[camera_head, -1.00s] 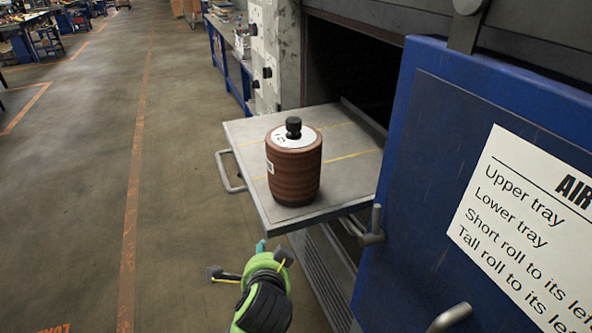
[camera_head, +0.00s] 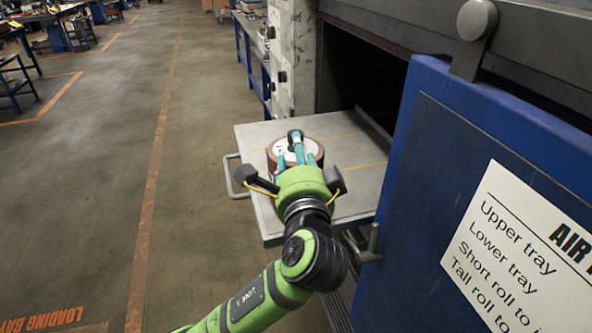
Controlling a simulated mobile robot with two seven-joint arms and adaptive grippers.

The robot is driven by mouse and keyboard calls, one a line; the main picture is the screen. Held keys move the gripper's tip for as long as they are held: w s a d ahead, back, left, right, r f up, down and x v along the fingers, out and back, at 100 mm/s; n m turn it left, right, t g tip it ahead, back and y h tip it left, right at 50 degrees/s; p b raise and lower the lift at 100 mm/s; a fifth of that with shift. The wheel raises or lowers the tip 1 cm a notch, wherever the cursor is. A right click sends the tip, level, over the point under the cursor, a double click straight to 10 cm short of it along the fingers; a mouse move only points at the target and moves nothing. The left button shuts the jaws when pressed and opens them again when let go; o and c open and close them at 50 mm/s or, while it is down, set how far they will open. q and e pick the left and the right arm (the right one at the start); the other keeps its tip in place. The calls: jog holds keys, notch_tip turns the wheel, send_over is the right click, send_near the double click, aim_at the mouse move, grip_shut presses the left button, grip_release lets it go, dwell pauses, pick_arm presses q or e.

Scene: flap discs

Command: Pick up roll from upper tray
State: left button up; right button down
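The brown roll (camera_head: 270,161), with a white top and a dark knob (camera_head: 294,136), stands upright on the grey pulled-out upper tray (camera_head: 352,170). My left gripper (camera_head: 297,153) is over the roll's near side and hides most of its body. Its teal fingers reach across the white top toward the knob. I cannot tell whether they touch the knob or how far they are closed. My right gripper is not in view.
A blue door (camera_head: 440,200) with a white label sheet (camera_head: 535,250) stands open right of the tray. A handle (camera_head: 370,245) sticks out from its edge near the tray's front corner. The dark oven opening (camera_head: 362,80) lies behind.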

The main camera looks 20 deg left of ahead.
pick_arm(q)
jog(key=p+x, duration=0.1)
jog(key=x, duration=0.1)
jog(key=shift+w+r, duration=0.2)
jog(key=shift+w, duration=0.2)
jog(key=shift+w+a+f, duration=0.1)
jog(key=shift+w, duration=0.25)
jog(key=shift+c, duration=0.4)
grip_shut()
jog(key=shift+a+r, duration=0.1)
jog(key=shift+r, duration=0.15)
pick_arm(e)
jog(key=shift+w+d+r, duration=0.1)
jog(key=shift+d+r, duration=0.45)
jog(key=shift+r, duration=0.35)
pick_arm(q)
jog(key=shift+r, duration=0.1)
